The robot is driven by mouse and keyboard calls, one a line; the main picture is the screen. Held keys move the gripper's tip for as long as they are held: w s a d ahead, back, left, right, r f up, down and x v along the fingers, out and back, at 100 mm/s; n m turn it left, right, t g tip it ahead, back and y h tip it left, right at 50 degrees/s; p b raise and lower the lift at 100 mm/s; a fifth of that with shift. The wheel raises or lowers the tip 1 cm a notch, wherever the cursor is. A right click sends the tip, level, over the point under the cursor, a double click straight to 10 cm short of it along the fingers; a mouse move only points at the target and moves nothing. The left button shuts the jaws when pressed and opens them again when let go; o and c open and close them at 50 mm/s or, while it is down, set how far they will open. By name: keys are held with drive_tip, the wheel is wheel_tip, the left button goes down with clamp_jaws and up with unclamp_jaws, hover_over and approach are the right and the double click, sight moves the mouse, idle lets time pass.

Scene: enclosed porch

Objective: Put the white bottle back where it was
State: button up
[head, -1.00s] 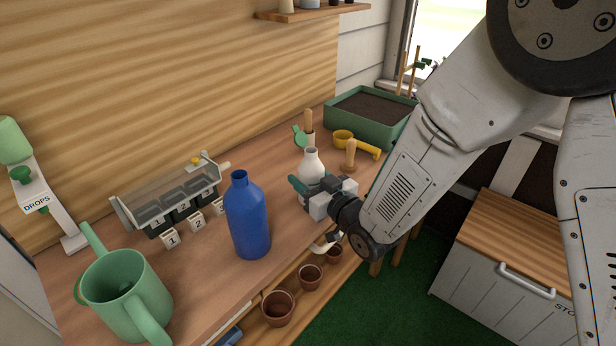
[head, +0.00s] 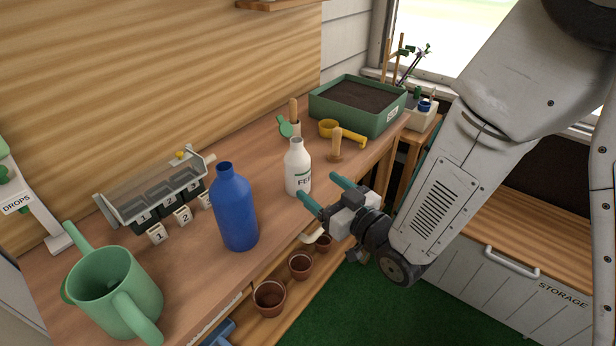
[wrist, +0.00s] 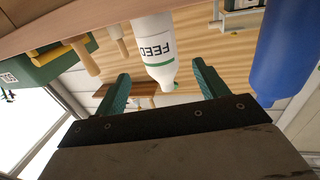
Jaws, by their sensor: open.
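The white bottle (head: 298,170) stands upright on the wooden bench, just right of and behind the blue bottle (head: 236,207). Its label reads "FEED" in the wrist view (wrist: 153,50), where it appears upside down. My gripper (head: 322,188) is open, with its green fingers pointing toward the white bottle from the bench's front side. The fingers are apart from the bottle in the head view. In the wrist view the bottle shows between and beyond the two fingertips.
A green soil tray (head: 360,103) stands at the far end. A seed rack (head: 155,197) and a green watering can (head: 112,290) are left. Small pots (head: 269,297) sit below the bench edge.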

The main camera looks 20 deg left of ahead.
drive_tip(key=w+d+r+m+h, duration=0.3)
drive_tip(key=w+d+h, duration=0.25)
drive_tip(key=d, duration=0.55)
drive_tip(key=s+d+r+m+g+h, duration=0.1)
drive_tip(key=s+d+r+h, duration=0.15)
drive_tip(key=d, duration=0.35)
drive_tip(key=s+d+r+m+h, duration=0.1)
drive_tip(key=d+m+h, duration=0.15)
drive_tip(key=d, duration=0.25)
drive_tip(key=s+d+r+m+g+h, duration=0.1)
drive_tip(key=s+d+r+h, duration=0.15)
drive_tip(key=d, duration=0.35)
drive_tip(key=s+d+r+m+g+h, duration=0.1)
drive_tip(key=s+d+r+g, duration=0.1)
drive_tip(key=s, duration=0.8)
drive_tip(key=s+d+r+m+g, duration=0.2)
drive_tip(key=s+d+g, duration=0.3)
drive_tip(key=s, duration=0.5)
drive_tip(key=shift+s+d+r+h, duration=0.3)
drive_tip(key=shift+d+h, duration=0.1)
drive_tip(key=shift+d, duration=0.5)
drive_tip(key=shift+m, duration=0.25)
